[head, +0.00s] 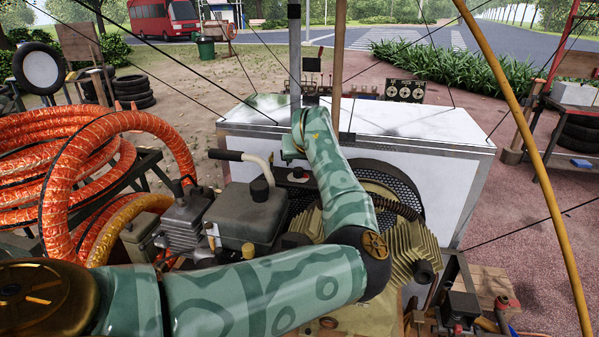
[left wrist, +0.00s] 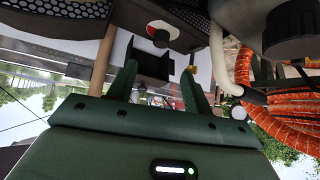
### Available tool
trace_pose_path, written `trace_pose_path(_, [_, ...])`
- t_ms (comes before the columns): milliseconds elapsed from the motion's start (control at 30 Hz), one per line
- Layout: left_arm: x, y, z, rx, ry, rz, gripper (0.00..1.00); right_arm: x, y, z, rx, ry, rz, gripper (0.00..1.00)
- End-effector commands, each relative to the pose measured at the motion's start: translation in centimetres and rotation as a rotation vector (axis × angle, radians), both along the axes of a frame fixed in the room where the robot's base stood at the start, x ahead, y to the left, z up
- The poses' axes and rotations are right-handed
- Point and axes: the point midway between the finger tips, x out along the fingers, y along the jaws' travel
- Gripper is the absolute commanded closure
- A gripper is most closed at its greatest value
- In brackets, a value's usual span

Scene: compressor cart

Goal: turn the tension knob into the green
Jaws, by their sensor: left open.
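The tension knob (left wrist: 161,38) looks like a small black knob on a dial with red and white parts, in a dark bracket in the left wrist view. It shows small in the head view (head: 298,173), on the black guard plate by the engine. No green on the dial can be made out. My left gripper (left wrist: 159,67) is open, its two dark green fingers apart and pointing toward the knob. My right gripper is not in view.
A grey engine (head: 245,212) with a bent pale pipe (head: 257,162) stands close left of the knob. A white cabinet (head: 420,130) is behind. Finned tan cylinders (head: 408,240) sit at right. Orange hoses (head: 65,180) coil at left. A yellow pole (head: 530,140) slants at right.

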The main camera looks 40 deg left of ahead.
Motion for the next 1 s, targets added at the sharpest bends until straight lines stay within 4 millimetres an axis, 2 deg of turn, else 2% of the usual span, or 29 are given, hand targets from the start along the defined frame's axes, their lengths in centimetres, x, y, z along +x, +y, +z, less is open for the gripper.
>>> trace_pose_path(33, [0.6,0.8,-1.4,0.0,0.005,0.001,0.5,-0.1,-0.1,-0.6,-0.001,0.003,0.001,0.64])
trace_pose_path(100, [1.5,1.9,-2.8,0.001,0.005,0.0,0.5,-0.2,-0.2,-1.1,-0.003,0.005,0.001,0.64])
trace_pose_path(400, [4.5,5.3,-7.5,0.0,0.005,-0.001,0.5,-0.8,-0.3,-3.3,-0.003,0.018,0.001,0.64])
trace_pose_path(600, [5.4,6.2,-8.5,-0.001,0.002,-0.001,0.5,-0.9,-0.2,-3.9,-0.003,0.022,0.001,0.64])
trace_pose_path(900, [5.5,6.3,-8.5,-0.001,0.001,-0.001,0.5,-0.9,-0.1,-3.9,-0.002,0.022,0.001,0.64])
trace_pose_path(1000, [5.5,6.3,-8.5,-0.001,0.001,-0.001,0.77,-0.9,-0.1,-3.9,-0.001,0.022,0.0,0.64])
